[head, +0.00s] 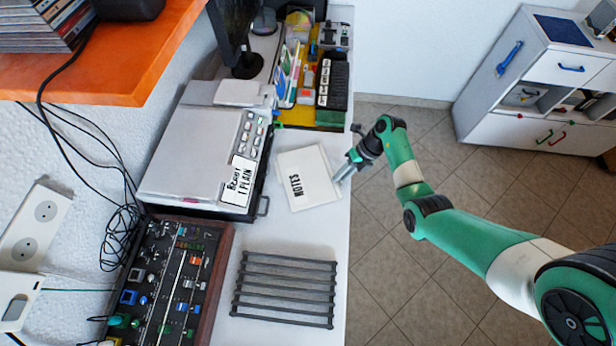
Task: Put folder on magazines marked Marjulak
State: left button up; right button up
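A white folder (309,178) labelled NOTES lies at a slight tilt on the white desk, in the middle of the head view. My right gripper (345,173) is at the folder's right edge, by the desk's edge. Its fingertips overlap that edge in the picture; I cannot tell whether they grip it. I cannot make out the marking Marjulak anywhere. My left gripper is not in view.
A grey device (190,160) with a handwritten white label is left of the folder. A dark slatted rack (286,290) lies in front, beside a panel of knobs (170,285). An orange shelf (110,72) overhangs at upper left. Floor right of the desk is open.

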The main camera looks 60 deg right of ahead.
grip_shut()
dwell(1.3)
